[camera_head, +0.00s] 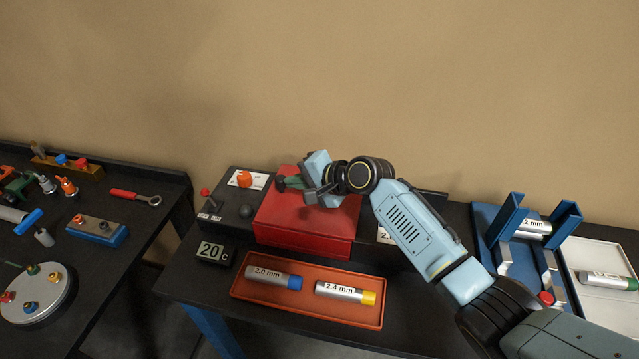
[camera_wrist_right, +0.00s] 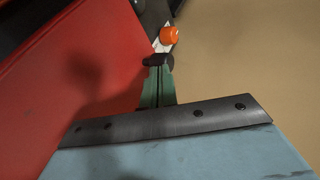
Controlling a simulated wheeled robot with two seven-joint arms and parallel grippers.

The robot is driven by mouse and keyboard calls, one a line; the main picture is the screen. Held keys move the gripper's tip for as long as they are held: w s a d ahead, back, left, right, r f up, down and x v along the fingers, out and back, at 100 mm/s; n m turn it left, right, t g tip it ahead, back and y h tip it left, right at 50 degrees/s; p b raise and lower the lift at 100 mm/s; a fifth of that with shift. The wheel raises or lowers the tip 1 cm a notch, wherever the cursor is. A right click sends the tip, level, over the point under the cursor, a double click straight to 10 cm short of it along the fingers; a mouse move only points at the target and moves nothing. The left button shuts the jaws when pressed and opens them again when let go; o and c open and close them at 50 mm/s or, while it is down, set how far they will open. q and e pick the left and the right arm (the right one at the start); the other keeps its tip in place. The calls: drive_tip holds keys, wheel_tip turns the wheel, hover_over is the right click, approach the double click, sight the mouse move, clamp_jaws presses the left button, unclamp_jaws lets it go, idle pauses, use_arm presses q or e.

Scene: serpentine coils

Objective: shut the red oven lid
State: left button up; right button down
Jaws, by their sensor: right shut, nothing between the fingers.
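The red oven lid (camera_head: 300,212) lies over the oven on the right-hand table and looks shut or nearly so in the head view. Its red surface (camera_wrist_right: 75,95) fills the left of the right wrist view. My right gripper (camera_head: 283,184) is shut and empty at the lid's back left part, its fingers pointing left. In the right wrist view the closed fingertips (camera_wrist_right: 157,62) are beside the lid's edge; I cannot tell whether they touch it. My left gripper is not in view.
An orange knob (camera_head: 244,179) and a small red-topped lever (camera_head: 205,193) are left of the lid. In front are a "20 C" display (camera_head: 214,252) and an orange tray (camera_head: 306,313) with two cylinders. A blue stand (camera_head: 490,219) is at right.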

drive_tip(key=shift+a, duration=0.45)
drive_tip(key=shift+r, duration=0.1)
drive_tip(key=shift+s+d+p, duration=0.2)
drive_tip(key=shift+d+p, duration=0.3)
drive_tip(key=shift+p, duration=0.05)
drive_tip(key=s+d+p, duration=0.2)
drive_tip(key=d, duration=0.1)
drive_tip(key=shift+r, duration=0.1)
drive_tip(key=v, duration=0.9)
drive_tip(key=shift+d+b, duration=0.25)
drive_tip(key=shift+b, duration=0.2)
